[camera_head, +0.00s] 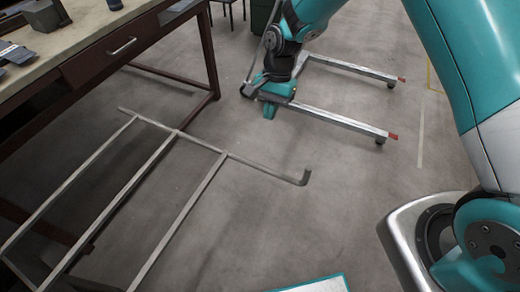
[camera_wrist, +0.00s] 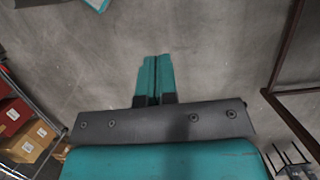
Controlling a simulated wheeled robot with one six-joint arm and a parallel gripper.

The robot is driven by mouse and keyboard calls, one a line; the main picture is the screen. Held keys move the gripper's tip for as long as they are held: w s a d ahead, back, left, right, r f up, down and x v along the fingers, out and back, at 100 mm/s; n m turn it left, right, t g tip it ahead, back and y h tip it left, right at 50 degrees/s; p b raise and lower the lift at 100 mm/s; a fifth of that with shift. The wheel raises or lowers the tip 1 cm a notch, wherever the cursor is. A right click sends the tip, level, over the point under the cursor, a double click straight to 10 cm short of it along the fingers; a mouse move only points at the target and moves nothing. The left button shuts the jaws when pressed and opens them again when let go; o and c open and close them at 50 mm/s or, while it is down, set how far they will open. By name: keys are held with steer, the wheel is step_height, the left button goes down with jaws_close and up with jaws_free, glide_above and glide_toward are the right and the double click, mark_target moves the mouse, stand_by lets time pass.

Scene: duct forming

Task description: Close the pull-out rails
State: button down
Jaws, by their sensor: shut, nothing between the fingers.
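Two pale metal rails with red end tips and small casters lie low over the floor in the head view, a nearer rail (camera_head: 340,121) and a farther rail (camera_head: 350,67). They run side by side to the right; their left ends are hidden behind my arm and gripper. My gripper (camera_head: 270,112) points down at the left end of the nearer rail. I cannot tell whether it touches it. In the wrist view my gripper (camera_wrist: 155,75) has its teal fingers together with nothing between them, over bare floor. No rail is clear in that view.
A workbench (camera_head: 95,45) with a drawer stands at left. A grey bar frame (camera_head: 172,135) with a bent end lies low in front of it. The wrist view shows shelved boxes (camera_wrist: 27,138) at left and a dark metal frame (camera_wrist: 283,60) at right. Floor right of the rails is clear.

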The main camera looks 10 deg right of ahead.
steer(key=s+a+f+p, duration=0.4)
steer(key=s+f+p, duration=0.1)
steer(key=f, duration=0.5)
steer(key=shift+s+p, duration=0.2)
steer(key=shift+p, duration=0.3)
steer(key=shift+s+a, duration=0.1)
